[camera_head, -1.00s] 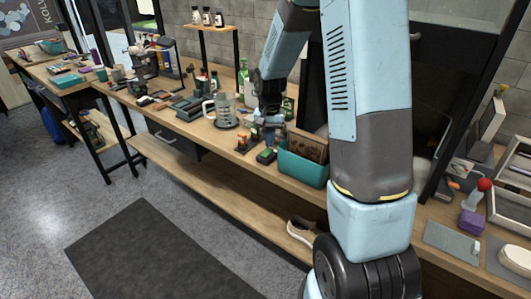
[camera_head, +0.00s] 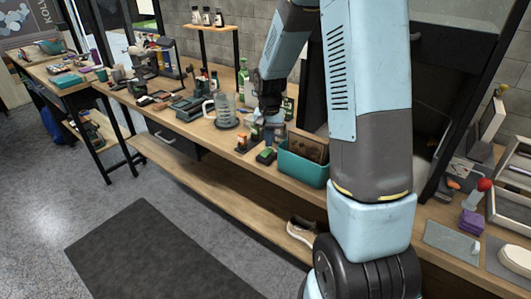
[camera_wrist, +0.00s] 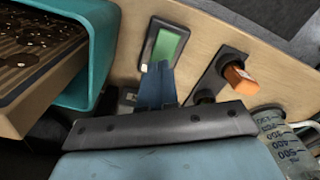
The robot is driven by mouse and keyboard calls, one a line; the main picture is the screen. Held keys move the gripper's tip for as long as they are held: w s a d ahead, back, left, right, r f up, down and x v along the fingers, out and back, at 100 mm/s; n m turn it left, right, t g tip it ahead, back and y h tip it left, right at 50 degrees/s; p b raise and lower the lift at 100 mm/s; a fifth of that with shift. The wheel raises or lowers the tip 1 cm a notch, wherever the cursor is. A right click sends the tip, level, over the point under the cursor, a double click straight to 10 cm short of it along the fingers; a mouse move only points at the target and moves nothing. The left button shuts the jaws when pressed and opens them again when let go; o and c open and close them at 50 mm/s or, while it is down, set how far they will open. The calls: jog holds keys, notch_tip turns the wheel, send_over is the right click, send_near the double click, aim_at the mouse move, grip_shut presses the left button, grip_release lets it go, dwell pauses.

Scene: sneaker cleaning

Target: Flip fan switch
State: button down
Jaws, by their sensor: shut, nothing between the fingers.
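A small black-framed unit with a green face (camera_wrist: 166,45) lies on the wooden bench top. It also shows in the head view (camera_head: 266,155). Beside it is a dark base (camera_wrist: 222,70) with an orange-topped block (camera_wrist: 240,78); this also shows in the head view (camera_head: 244,146). I cannot tell which of these is the fan switch. My gripper (camera_wrist: 158,72) is shut and empty, its blue fingertips overlapping the lower edge of the green-faced unit in the wrist view. Contact cannot be told. In the head view my gripper (camera_head: 267,137) is low over the bench, just behind the unit.
A teal bin (camera_head: 302,169) with a brown framed panel stands close to the right of my gripper. A clear measuring jug (camera_head: 226,108) stands to the left, and bottles (camera_head: 287,103) stand behind. A shoe (camera_head: 300,233) is on the lower shelf. The floor in front is open.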

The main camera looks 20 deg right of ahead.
aim_at(269, 150)
jog(key=shift+f, duration=0.9)
dwell(0.7)
jog(key=shift+r, duration=3.5)
jog(key=s+r+n+t, duration=0.2)
jog(key=s+r+t, duration=0.1)
jog(key=s+r, duration=1.1)
jog(key=s+r+n+t, duration=0.1)
jog(key=s+r, duration=0.2)
jog(key=s, duration=0.4)
jog(key=s+r+n+t, duration=0.1)
jog(key=s+r, duration=0.2)
jog(key=s, duration=0.4)
jog(key=shift+a+n+t, duration=0.3)
jog(key=shift+n, duration=0.1)
